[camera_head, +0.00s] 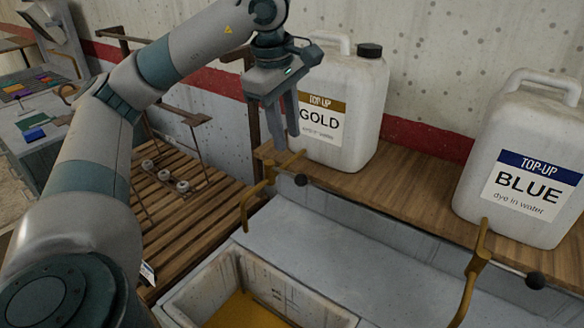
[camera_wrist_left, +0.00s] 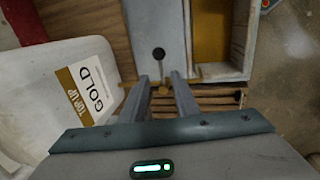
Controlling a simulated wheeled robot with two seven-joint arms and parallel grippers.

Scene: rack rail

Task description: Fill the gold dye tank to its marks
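The gold dye tank (camera_head: 318,303) is a pale, worn trough at the bottom of the head view, with gold liquid (camera_head: 238,311) in it. The liquid also shows in the left wrist view (camera_wrist_left: 211,30). Dark lines show on its inner wall, too small to read. The white GOLD top-up jug (camera_head: 352,115) stands upright on the wooden shelf. A brass tap (camera_head: 258,195) with a black-knobbed lever (camera_head: 301,180) is at the shelf edge before it. My left gripper (camera_head: 282,138) points down beside the jug, fingers apart and empty, above the tap. My right gripper is out of view.
A white BLUE jug (camera_head: 528,165) stands at the right of the shelf (camera_head: 410,185), with another brass tap (camera_head: 475,265) in front. A slatted wooden rack (camera_head: 185,215) lies left of the tank. A grey bench (camera_head: 35,115) with coloured pieces is far left.

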